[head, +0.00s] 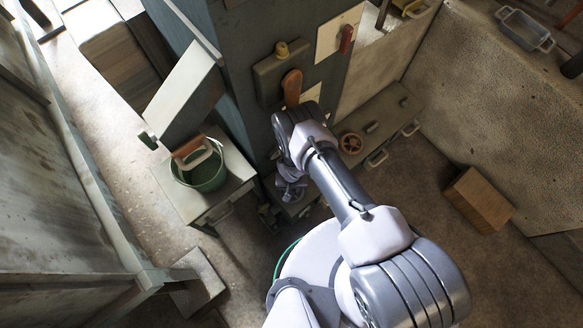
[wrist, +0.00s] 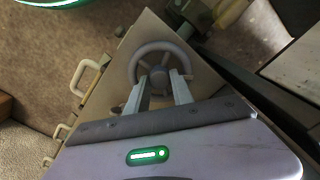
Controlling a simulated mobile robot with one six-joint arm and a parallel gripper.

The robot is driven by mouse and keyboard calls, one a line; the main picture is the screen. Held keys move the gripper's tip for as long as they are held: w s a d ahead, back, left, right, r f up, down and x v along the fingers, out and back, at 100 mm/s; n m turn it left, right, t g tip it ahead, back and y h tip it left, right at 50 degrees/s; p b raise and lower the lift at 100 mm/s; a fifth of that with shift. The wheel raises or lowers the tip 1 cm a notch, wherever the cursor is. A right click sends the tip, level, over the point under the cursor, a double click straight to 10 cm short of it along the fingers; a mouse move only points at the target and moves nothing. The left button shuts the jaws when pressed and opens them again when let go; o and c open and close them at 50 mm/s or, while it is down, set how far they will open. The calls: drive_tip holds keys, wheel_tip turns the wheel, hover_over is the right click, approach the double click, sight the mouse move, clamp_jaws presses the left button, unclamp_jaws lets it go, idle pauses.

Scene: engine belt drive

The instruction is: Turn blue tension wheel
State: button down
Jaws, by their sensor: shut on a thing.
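A round handwheel (wrist: 140,52) with a hub and spokes sits on a pale panel in the wrist view. Its rim looks grey there; I cannot make out a clear blue. My gripper (wrist: 166,80) reaches onto the wheel, its two fingers against the near side, and is shut on it. The fingers and palm hide the wheel's near edge. In the head view my gripper (head: 291,187) is low at the cabinet's front, under my arm, and the held wheel is hidden there. A separate reddish wheel (head: 351,143) sits to the right of my arm.
A green bucket (head: 205,172) stands on a small table left of my gripper. A tall dark cabinet (head: 240,60) with an orange lever (head: 292,88) and a red switch (head: 346,39) rises behind.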

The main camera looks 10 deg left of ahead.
sight(292, 190)
drive_tip(key=c, duration=1.4)
unclamp_jaws()
wheel_tip(292, 190, up, 17)
drive_tip(key=p, duration=0.8)
drive_tip(key=shift+r+p, duration=0.2)
drive_tip(key=shift+p, duration=0.2)
